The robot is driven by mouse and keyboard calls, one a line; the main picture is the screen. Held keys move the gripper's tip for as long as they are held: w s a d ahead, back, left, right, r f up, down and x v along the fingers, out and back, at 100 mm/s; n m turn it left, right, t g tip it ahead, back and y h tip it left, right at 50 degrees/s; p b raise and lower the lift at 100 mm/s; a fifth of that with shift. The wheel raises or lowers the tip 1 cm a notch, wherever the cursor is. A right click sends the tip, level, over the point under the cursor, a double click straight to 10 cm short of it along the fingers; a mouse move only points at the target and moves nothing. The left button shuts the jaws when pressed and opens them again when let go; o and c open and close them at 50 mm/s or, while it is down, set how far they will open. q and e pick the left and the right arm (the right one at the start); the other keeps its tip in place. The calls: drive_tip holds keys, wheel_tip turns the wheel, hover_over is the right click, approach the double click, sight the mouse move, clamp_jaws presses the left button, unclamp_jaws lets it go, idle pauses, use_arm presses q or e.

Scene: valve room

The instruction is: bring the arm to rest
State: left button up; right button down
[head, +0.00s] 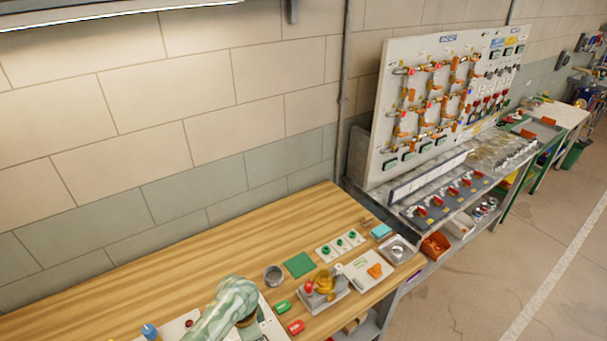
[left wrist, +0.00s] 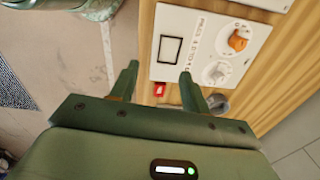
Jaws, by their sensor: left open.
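My left gripper (left wrist: 158,68) shows in the left wrist view with its two green fingers spread apart and nothing between them. Behind the fingers is a white board (left wrist: 180,60) with a black square outline, printed text, an orange piece (left wrist: 238,40) and a pale round piece (left wrist: 217,73). A small red thing (left wrist: 160,90) shows between the fingers, farther off. In the head view a pale green link of my arm (head: 222,308) reaches over the front of the wooden bench (head: 190,270); its gripper is not visible there. My right gripper is in neither view.
A tall valve panel (head: 440,95) stands at right. The bench's back left is clear.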

use_arm(q)
drive_tip(key=s+a+f+n, duration=0.3)
drive_tip(key=s+f, duration=0.5)
drive_tip(key=s, duration=0.1)
drive_tip(key=s+a+f+n, duration=0.2)
drive_tip(key=s+a+f, duration=0.1)
drive_tip(key=s+f, duration=0.55)
drive_tip(key=s+a+f+n+t+b, duration=0.1)
drive_tip(key=s+a+f+n, duration=0.15)
drive_tip(key=s, duration=0.85)
drive_tip(key=s+a+f+n+b, duration=0.1)
drive_tip(key=s+a+f, duration=0.25)
drive_tip(key=s, duration=0.65)
wheel_tip(320, 180, down, 28)
drive_tip(key=s+b, duration=0.1)
drive_tip(key=b, duration=2.6)
drive_tip(key=shift+s+d+f+b, duration=0.15)
drive_tip(key=shift+s+b, duration=0.2)
drive_tip(key=shift+s, duration=0.05)
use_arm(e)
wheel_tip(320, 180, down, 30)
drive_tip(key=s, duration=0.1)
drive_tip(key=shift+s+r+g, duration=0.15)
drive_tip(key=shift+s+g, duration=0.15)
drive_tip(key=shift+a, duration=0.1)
